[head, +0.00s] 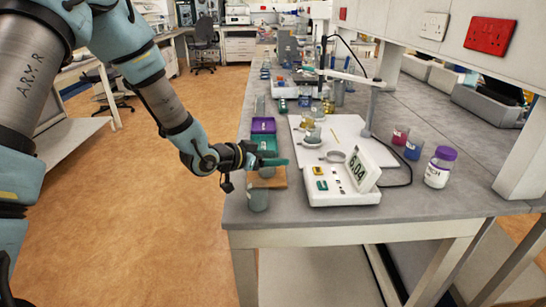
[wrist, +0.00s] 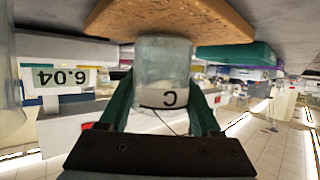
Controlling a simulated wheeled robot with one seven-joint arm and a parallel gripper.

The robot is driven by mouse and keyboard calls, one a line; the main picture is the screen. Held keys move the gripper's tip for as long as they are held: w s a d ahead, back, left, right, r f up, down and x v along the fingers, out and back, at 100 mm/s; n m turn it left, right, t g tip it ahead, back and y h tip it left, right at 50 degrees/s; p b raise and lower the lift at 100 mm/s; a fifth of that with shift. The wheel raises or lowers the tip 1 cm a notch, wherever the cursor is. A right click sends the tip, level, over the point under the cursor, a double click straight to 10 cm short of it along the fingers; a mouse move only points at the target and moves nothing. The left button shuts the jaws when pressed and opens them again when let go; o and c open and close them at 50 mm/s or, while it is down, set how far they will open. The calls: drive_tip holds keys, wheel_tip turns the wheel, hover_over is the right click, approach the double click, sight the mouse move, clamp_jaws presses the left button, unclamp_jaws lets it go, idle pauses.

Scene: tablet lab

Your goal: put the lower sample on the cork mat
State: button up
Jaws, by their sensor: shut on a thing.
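My gripper (head: 270,161) is shut on a frosted, translucent jar (wrist: 163,75) with a white label marked C. The wrist picture is upside down, and both green fingers flank the jar there. In the head view the jar is mostly hidden below the fingers. The cork mat (head: 280,180) lies under my gripper on the bench; it also shows in the wrist view (wrist: 170,15). The jar's base overlaps the mat's edge in the wrist view; I cannot tell whether it touches. A second grey jar (head: 258,200) stands in front of the mat, near the bench corner.
A balance (head: 343,196) reading 6.04 stands right of the mat. A green tray (head: 267,143) and a purple tray (head: 263,125) lie behind it. A white board with a lamp and glassware, and a purple-lidded bottle (head: 440,167), are farther right. The bench edge is close on the left.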

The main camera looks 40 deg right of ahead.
drive_tip(key=shift+f, duration=0.1)
drive_tip(key=o, duration=1.4)
drive_tip(key=shift+a+r, duration=0.15)
drive_tip(key=shift+r, duration=0.05)
drive_tip(key=b+v, duration=0.2)
drive_tip(key=v, duration=0.9)
drive_tip(key=shift+a+r, duration=0.1)
drive_tip(key=shift+a, duration=0.3)
